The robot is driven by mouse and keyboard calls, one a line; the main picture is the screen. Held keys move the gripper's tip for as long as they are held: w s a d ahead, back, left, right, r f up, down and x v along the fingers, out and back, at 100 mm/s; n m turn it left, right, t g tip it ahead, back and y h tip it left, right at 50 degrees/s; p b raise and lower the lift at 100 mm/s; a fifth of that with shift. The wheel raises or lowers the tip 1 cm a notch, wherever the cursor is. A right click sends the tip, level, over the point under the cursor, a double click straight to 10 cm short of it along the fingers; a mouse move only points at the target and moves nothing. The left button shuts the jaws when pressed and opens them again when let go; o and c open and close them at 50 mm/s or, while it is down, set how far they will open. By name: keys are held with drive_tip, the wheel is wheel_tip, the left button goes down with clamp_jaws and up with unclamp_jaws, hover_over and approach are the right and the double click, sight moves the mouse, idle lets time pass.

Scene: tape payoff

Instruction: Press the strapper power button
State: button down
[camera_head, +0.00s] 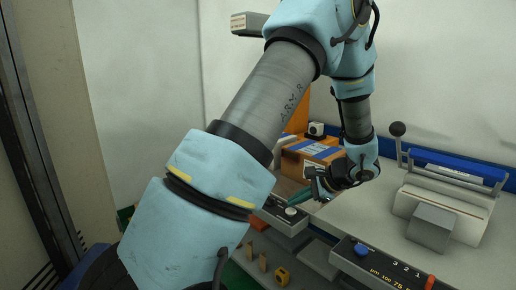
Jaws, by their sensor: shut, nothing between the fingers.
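My gripper (309,193) is in the middle of the head view, its teal fingers shut and empty, pointing down and left. A dark control panel (272,209) lies just below the fingertips and carries a round white button (291,210). The fingertips are a little above and right of that button; whether they touch it cannot be told. A second dark panel (384,264) at the front right has a blue round knob (361,250), a numbered dial area and a red knob (430,282). No readable label shows which control is the strapper power button.
An orange machine (298,155) with blue and white bands stands behind my gripper. A grey press (433,226) with a blue bar and a black ball lever (397,129) stands on the pale worktop (360,215) at right. My arm hides much of the left side.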

sight(295, 211)
wheel_tip(295, 211, up, 6)
drive_tip(key=p, duration=0.4)
drive_tip(key=s+a+r+n+g+h, duration=0.1)
drive_tip(key=s+a+n+h, duration=0.3)
drive_tip(key=s+a+n, duration=0.2)
drive_tip(key=s+a+r+n+g+h, duration=0.2)
drive_tip(key=s+a+n, duration=0.5)
drive_tip(key=a, duration=0.4)
drive_tip(key=shift+s+a+r+n+g+h, duration=0.2)
drive_tip(key=shift+a+r+n+g+h, duration=0.1)
drive_tip(key=shift+n+h, duration=0.6)
